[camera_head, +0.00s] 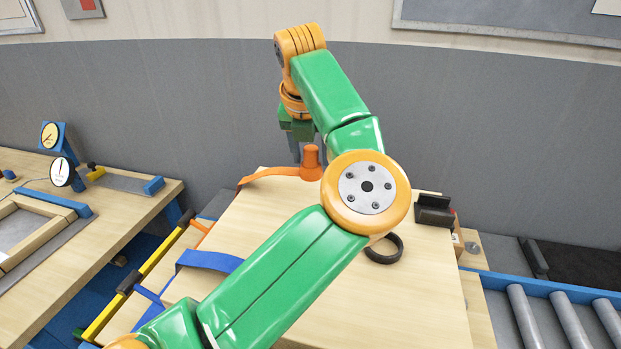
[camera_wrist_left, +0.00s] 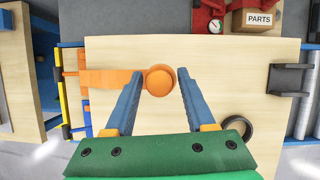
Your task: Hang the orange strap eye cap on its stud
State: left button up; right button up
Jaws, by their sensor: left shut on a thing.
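The orange strap eye cap (camera_head: 311,160) is at the far side of the wooden top, with its orange strap (camera_head: 268,175) running left and over the edge. In the left wrist view the cap (camera_wrist_left: 159,80) shows round between the fingertips, and the strap (camera_wrist_left: 105,79) runs left from it. My left gripper (camera_head: 301,147) points down at the cap. In the wrist view its blue fingers (camera_wrist_left: 160,77) are shut on the cap. I cannot make out the stud. My right gripper is not in view.
The wooden top (camera_head: 440,300) also carries a black ring (camera_head: 396,252), a black bracket (camera_head: 433,211) and a blue strap (camera_head: 208,261). A workbench with gauges (camera_head: 62,171) stands left, and a roller conveyor (camera_head: 565,320) right. A parts box (camera_wrist_left: 257,20) stands beyond the far edge.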

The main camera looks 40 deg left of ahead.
aim_at(308, 155)
pick_arm(q)
jog(key=shift+f+b, duration=0.55)
jog(key=shift+f, duration=0.05)
notch_tip(308, 155, down, 4)
jog(key=b, duration=0.3)
jog(key=shift+f+b, duration=0.15)
jog(key=shift+b, duration=0.25)
jog(key=p+v, duration=0.4)
jog(key=v, duration=0.2)
jog(key=shift+r, duration=0.45)
grip_shut()
jog(key=shift+s+d+r, duration=0.1)
jog(key=shift+s+r, duration=0.2)
jog(key=shift+w+f, duration=0.1)
